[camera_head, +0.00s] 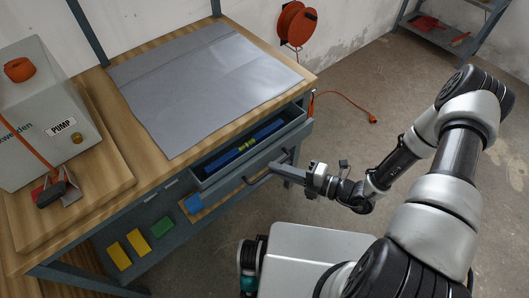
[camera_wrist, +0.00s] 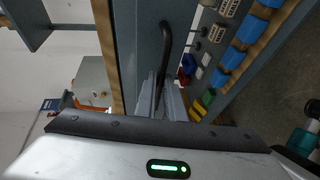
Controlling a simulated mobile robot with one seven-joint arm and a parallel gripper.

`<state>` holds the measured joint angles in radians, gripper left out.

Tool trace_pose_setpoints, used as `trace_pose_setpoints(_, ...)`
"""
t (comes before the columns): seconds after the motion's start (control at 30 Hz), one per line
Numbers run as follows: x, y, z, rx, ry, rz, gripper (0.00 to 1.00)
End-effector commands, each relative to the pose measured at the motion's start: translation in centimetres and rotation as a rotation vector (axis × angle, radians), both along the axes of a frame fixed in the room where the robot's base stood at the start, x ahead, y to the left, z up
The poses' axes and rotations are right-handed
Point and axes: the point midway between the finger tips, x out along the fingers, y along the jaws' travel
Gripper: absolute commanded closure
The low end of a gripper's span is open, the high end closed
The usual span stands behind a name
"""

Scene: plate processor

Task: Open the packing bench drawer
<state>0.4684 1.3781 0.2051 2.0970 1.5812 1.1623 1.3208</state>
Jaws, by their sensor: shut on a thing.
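The packing bench drawer (camera_head: 240,156) is grey and sits under the bench top. It stands partly pulled out, and blue strips with a small yellow-green piece show inside it. Its dark bar handle (camera_head: 258,180) runs along the drawer front; in the wrist view the handle (camera_wrist: 166,42) curves down between my fingers. My gripper (camera_head: 291,168) is at the right part of the handle and is shut on it. The wrist view shows my gripper's two fingers (camera_wrist: 160,98) on either side of the bar. The exact contact is partly hidden.
A grey mat (camera_head: 200,80) covers the wooden bench top. A pump box (camera_head: 45,115) stands at the left. Blue, green and yellow bins (camera_head: 161,227) are on a lower shelf. An orange cable reel (camera_head: 296,24) hangs on the wall. Floor right of the bench is mostly clear.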

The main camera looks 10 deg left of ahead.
Motion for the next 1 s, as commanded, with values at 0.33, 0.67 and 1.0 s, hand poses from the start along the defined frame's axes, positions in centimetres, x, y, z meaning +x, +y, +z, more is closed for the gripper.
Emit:
trace_pose_setpoints(0.33,-5.3,-6.3,0.1,0.003,0.0,-0.003,1.0)
trace_pose_setpoints(0.67,-7.8,-9.1,0.1,0.004,-0.001,-0.001,1.0)
trace_pose_setpoints(1.0,-8.2,-9.5,0.1,0.003,-0.002,0.0,1.0)
